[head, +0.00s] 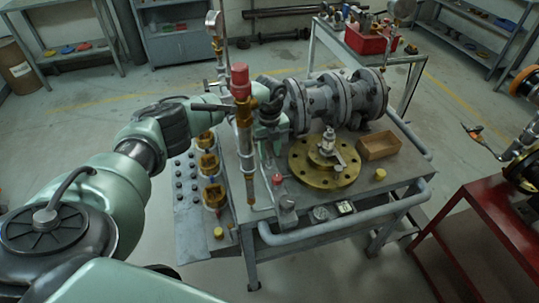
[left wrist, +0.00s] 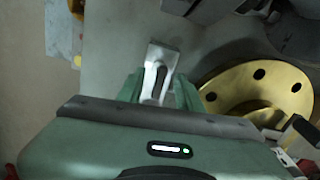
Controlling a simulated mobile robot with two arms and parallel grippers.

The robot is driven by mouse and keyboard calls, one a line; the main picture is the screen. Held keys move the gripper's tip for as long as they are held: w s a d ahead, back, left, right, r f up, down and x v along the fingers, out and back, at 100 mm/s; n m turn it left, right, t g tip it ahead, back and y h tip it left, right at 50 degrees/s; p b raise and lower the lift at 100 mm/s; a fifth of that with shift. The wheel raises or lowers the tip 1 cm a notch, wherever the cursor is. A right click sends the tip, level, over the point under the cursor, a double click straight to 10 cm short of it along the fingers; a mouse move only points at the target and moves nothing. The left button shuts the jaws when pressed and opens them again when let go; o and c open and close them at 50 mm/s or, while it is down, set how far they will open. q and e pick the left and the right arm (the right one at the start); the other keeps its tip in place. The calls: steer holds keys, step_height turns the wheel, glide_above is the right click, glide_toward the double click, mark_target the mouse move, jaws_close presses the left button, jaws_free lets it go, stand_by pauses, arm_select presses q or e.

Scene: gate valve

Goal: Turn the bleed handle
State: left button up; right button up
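My left gripper (head: 272,150) hangs over the grey workbench, just behind the red-topped upright pipe, pointing down. In the left wrist view its two green fingers (left wrist: 160,92) are apart. A pale metal block with a dark, slim lever-like part (left wrist: 156,82) shows between them; this may be the bleed handle, but I cannot tell for sure. Whether the fingers touch it is not clear. In the head view a small grey fitting (head: 287,210) with a red knob (head: 277,179) stands below the gripper. My right gripper is not in view.
A brass flange (head: 325,165) lies right of the gripper; it also shows in the left wrist view (left wrist: 258,90). The red-topped pipe (head: 241,120) stands close to the gripper. A large grey valve body (head: 335,100) is behind, and a wooden box (head: 378,146) is to the right.

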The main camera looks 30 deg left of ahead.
mark_target(269, 152)
arm_select(q)
step_height(269, 152, up, 6)
steer(key=shift+f+b, duration=0.1)
steer(key=shift+b, duration=0.4)
